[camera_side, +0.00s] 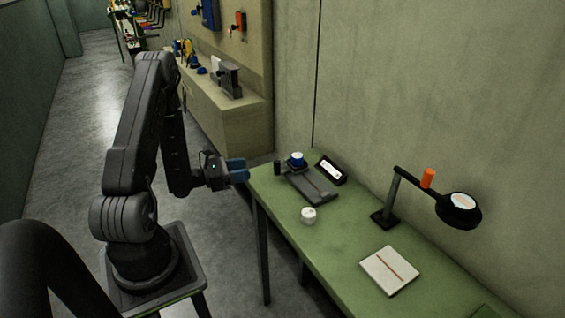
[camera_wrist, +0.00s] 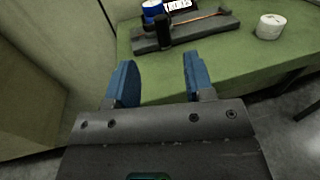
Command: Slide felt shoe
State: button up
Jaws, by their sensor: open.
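My gripper (camera_side: 238,170) is at the near-left end of the green table (camera_side: 350,235). Its two blue fingers stand apart and empty in the wrist view (camera_wrist: 157,80). Beyond them is a dark grey slab (camera_wrist: 205,31) with an orange-brown line along it; it also shows in the side view (camera_side: 312,190). A small black upright post (camera_wrist: 163,30) stands at the slab, and a blue and white cylinder (camera_wrist: 152,11) sits behind it. I cannot tell which piece is the felt shoe.
A white spool (camera_side: 308,216) stands on the table, right of the slab in the wrist view. A wall bounds the back.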

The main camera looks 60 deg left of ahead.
aim_at(283, 172)
jog(key=x, duration=1.3)
jog(key=shift+c, duration=0.3)
grip_shut()
jog(key=shift+d, duration=0.15)
